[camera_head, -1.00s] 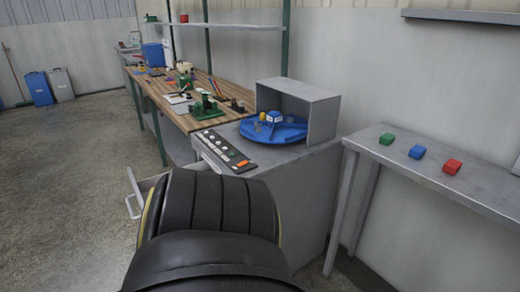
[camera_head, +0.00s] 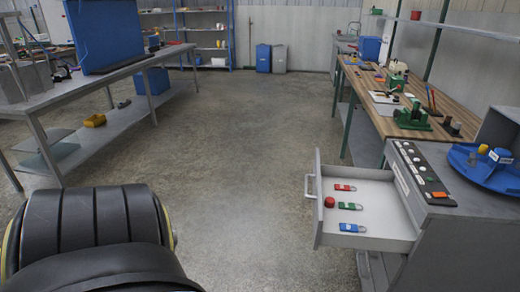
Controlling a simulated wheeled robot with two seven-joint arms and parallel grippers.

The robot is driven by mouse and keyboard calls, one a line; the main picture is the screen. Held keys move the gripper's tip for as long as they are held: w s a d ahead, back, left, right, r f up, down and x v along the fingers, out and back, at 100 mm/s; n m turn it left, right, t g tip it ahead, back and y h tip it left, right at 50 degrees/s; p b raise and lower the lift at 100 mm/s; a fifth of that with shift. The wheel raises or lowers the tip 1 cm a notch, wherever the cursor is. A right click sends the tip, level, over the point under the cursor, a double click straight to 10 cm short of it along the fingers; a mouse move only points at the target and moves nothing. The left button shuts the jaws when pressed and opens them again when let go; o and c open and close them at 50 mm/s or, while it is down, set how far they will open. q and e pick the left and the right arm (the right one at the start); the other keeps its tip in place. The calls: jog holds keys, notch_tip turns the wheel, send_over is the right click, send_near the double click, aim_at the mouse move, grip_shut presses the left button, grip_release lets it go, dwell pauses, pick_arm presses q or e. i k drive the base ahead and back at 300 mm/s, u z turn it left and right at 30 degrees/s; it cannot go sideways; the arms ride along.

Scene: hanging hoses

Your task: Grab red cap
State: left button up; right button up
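A small round red piece (camera_head: 329,202), which looks like the red cap, lies in the open drawer (camera_head: 385,233) near its front left. Next to it in the drawer are a red padlock (camera_head: 344,188), a green padlock (camera_head: 350,206) and a blue padlock (camera_head: 352,228). A black ribbed part of my arm fills the lower left corner. Neither of my grippers shows in the head view. Nothing of mine is near the drawer.
The drawer sticks out from a grey cabinet with a control panel (camera_head: 418,170) and a blue round tray (camera_head: 478,170) on top. A wooden workbench (camera_head: 385,92) runs behind it. A grey bench (camera_head: 100,82) stands at left. The floor (camera_head: 238,150) between is clear.

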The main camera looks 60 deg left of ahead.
aim_at(329, 203)
jog(key=u, duration=1.55)
jog(key=i, duration=0.1)
